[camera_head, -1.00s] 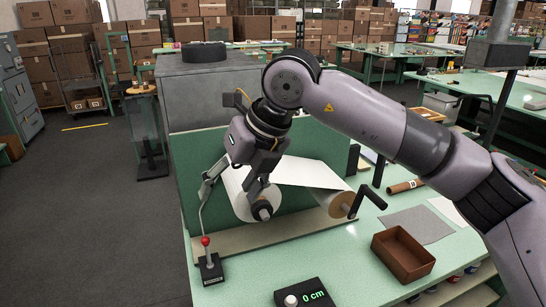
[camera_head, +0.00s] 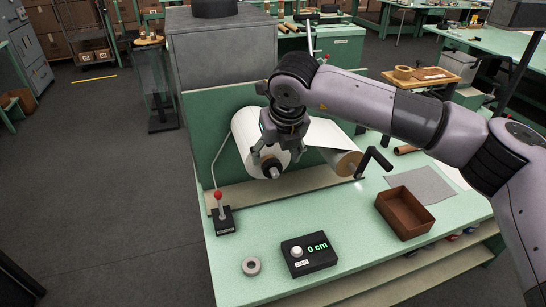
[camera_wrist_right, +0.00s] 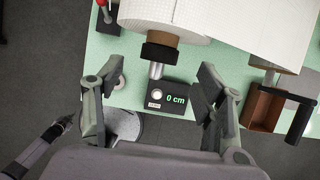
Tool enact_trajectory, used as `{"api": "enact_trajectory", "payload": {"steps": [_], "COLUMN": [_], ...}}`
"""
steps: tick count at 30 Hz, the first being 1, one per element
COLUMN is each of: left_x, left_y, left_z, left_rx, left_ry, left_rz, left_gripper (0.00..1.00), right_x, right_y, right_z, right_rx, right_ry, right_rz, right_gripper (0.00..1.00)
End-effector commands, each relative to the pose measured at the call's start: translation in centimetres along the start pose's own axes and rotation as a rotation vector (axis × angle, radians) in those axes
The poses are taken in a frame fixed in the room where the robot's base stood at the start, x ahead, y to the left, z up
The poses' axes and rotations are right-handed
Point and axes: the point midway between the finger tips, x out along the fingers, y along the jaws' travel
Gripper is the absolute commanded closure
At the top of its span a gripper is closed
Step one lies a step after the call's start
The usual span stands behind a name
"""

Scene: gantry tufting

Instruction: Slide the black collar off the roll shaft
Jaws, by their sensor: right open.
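The black collar (camera_wrist_right: 160,52) sits around the roll shaft (camera_wrist_right: 156,70), against the end of the brown core of the white roll (camera_wrist_right: 185,14). In the head view the collar (camera_head: 269,164) is partly hidden by my right gripper (camera_head: 274,158). The shaft's grey tip (camera_head: 274,172) sticks out past it. In the right wrist view my right gripper (camera_wrist_right: 157,72) is open, with one finger on each side of the shaft and collar. Neither finger visibly touches them. What seems to be my left arm (camera_wrist_right: 45,145) shows at the lower left; its jaws are unclear.
A red-knobbed lever (camera_head: 224,218) stands left of the roll. A display box (camera_head: 309,253) reading 0 cm and a grey ring (camera_head: 251,266) are in front. A brown tray (camera_head: 404,213) and a black crank (camera_head: 373,160) are at the right. The front green tabletop is mostly clear.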

Motion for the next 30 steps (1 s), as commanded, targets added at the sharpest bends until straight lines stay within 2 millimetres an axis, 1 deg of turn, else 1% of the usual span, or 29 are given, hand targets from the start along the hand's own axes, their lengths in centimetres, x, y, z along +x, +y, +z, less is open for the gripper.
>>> {"api": "enact_trajectory", "payload": {"steps": [1, 6, 9, 12, 16, 22, 30], "left_x": [-0.8, -1.7, -2.0, -2.2, -2.2, -2.2, -2.2], "left_y": [0.0, 0.0, 0.0, 0.0, 0.0, 0.0, 0.0], "left_z": [-0.1, -0.1, -0.2, -0.2, -0.2, -0.2, -0.2], "left_rx": [0.000, 0.000, -0.001, -0.001, -0.001, -0.002, -0.002], "left_ry": [0.000, 0.000, 0.000, 0.000, 0.000, 0.000, 0.000], "left_rz": [0.000, 0.000, 0.001, 0.001, 0.001, 0.001, 0.001], "left_gripper": [1.00, 1.00, 1.00, 1.00, 1.00, 1.00, 1.00], "right_x": [0.7, 3.4, 4.5, 5.2, 5.6, 5.6, 5.6], "right_y": [0.0, 0.0, 0.0, 0.0, 0.0, 0.0, 0.0], "right_z": [0.1, 0.1, 0.1, 0.0, 0.0, 0.0, 0.0], "right_rx": [0.001, 0.001, 0.001, 0.001, 0.000, 0.000, 0.000], "right_ry": [0.005, 0.003, 0.001, 0.001, 0.000, 0.000, -0.001], "right_rz": [0.000, 0.000, 0.000, 0.001, 0.001, 0.001, 0.001], "right_gripper": [0.36, 0.36, 0.36, 0.36, 0.36, 0.36, 0.54]}}
